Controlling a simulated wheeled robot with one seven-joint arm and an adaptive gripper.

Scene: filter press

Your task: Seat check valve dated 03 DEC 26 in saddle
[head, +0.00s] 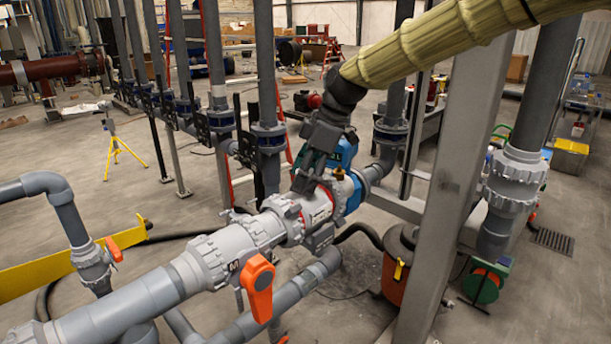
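A grey-white valve body (316,207) with red rings and a small label sits in line with the grey pipe run at the middle of the head view. The label is too small to read, so I cannot confirm a date. My gripper (308,178) reaches down from above right, its dark fingers against or just over the top of this body. Its far side is hidden, so I cannot tell whether it grips the body. A dark grey block (320,237) under the body may be the saddle. A blue fitting (354,190) adjoins the body's right end.
An orange-handled ball valve (259,287) stands at the near left of the body. A steel post (455,190) rises close on the right. A yellow rail (60,268) and upright grey pipes stand around. An orange-brown bucket (394,275) is below right.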

